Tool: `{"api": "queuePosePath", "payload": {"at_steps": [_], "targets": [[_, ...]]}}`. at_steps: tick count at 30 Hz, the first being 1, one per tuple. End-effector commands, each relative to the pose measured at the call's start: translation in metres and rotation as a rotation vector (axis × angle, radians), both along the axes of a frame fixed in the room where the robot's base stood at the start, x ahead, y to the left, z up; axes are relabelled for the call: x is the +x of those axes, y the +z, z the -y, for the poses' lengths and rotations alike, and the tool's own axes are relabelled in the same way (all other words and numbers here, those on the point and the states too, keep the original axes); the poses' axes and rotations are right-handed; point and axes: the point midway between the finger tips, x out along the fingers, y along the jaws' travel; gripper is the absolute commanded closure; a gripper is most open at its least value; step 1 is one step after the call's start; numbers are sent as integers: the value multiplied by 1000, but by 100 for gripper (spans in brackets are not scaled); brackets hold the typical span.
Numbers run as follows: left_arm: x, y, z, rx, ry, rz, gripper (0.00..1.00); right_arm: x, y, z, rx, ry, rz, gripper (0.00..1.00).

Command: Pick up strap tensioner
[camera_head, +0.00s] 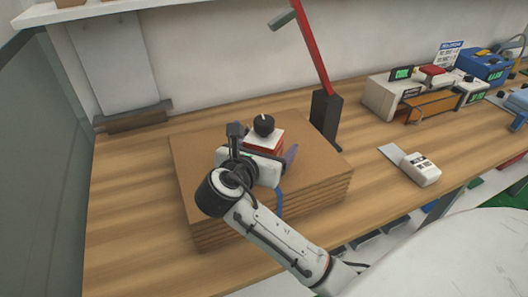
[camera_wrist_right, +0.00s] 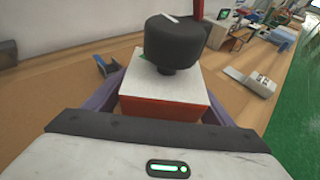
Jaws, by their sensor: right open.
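A red and white device with a black knob on top, apparently the strap tensioner (camera_head: 265,139), stands upright on a stack of brown cardboard sheets (camera_head: 325,163). It also shows close up in the right wrist view (camera_wrist_right: 165,95). My right gripper (camera_head: 264,155) is over the stack, right at the device. In the wrist view its purple fingers (camera_wrist_right: 165,106) are apart, one on each side of the red body. Whether either finger touches it cannot be told. The lower part of the device is hidden by my gripper. My left gripper is not in view.
A red lever on a black base (camera_head: 326,116) stands behind the stack. At the right are a small white device (camera_head: 421,170) and several boxes with displays (camera_head: 393,97). The wooden table (camera_head: 130,190) is clear to the left.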

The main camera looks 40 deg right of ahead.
Motion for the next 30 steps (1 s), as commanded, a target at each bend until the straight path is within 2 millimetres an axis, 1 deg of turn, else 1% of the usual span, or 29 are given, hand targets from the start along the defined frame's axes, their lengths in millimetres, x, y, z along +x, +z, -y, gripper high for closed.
{"api": "queuePosePath", "payload": {"at_steps": [7, 8, 12, 20, 21, 27, 30], "targets": [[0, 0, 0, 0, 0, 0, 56, 2, -1, 2, 1, 1, 1, 23], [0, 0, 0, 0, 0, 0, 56, 2, -1, 2, 1, 1, 1, 25], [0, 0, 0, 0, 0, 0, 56, 2, -1, 2, 1, 1, 1, 49], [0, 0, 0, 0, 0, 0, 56, 1, -1, 2, 0, 1, 0, 93], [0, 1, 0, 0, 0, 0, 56, 2, 2, 2, -2, 1, 6, 93], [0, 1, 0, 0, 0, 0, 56, 2, 3, 2, -1, 1, 7, 93], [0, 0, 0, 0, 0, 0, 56, 2, 10, 2, -1, 0, 10, 93]]}}
